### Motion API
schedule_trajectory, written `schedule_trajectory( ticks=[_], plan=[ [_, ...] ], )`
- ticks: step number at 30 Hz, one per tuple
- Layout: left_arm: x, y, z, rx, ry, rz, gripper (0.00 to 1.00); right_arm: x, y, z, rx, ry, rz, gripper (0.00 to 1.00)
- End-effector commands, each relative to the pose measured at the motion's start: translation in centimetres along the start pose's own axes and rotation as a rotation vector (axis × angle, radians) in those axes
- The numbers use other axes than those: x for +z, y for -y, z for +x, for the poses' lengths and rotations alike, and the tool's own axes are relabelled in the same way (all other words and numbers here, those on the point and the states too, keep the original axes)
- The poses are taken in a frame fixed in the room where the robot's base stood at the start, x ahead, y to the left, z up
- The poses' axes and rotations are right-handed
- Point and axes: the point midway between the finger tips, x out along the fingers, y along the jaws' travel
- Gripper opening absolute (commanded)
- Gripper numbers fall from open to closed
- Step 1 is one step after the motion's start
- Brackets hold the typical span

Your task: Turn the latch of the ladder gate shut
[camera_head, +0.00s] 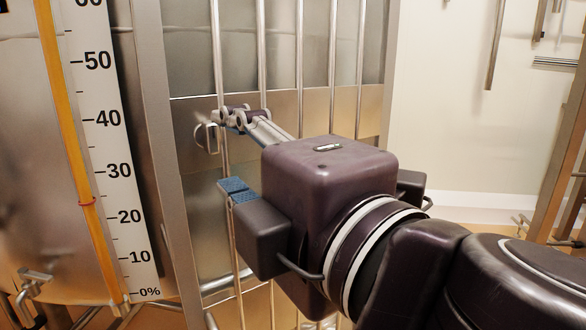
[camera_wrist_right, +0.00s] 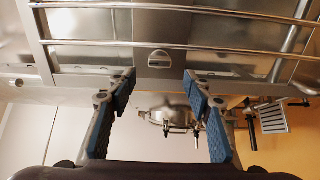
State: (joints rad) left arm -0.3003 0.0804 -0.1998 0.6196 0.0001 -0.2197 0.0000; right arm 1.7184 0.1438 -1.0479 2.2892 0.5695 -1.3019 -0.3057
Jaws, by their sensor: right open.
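The ladder gate (camera_head: 300,55) is a metal frame with vertical bars and a plate behind them, in the middle of the head view. A small looped metal latch (camera_head: 203,139) sits near its left edge, just left of my right gripper (camera_head: 230,154). In the right wrist view, a rounded latch knob (camera_wrist_right: 159,60) shows on a metal plate, ahead of and between the fingertips of my right gripper (camera_wrist_right: 158,82). The blue-padded fingers are spread, with nothing between them. Contact with the latch is not visible. My left gripper is out of view.
A level scale (camera_head: 105,120) with an orange tube stands on the hopper at the left. Horizontal-looking gate bars (camera_wrist_right: 200,46) cross the wrist view close to the fingertips. A pale wall (camera_head: 450,110) and open floor lie to the right.

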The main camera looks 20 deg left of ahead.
Motion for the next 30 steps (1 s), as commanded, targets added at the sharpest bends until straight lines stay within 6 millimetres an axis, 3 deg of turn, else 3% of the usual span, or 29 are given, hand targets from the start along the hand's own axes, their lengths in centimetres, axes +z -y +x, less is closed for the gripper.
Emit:
schedule_trajectory(
  ticks=[6, 11, 24, 30],
  plan=[
    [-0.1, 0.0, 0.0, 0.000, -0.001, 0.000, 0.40, 0.0, -0.1, -4.0, 0.002, -0.001, -0.001, 0.46],
    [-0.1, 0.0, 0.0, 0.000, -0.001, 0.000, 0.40, 0.0, 0.0, -5.4, 0.000, -0.001, -0.001, 0.46],
    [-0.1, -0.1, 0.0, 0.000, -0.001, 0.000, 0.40, 0.2, 0.1, -5.7, -0.001, 0.000, 0.014, 0.46],
    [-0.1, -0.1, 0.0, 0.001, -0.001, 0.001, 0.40, 2.5, 1.4, -5.1, -0.004, 0.013, 0.174, 0.46]
  ],
)
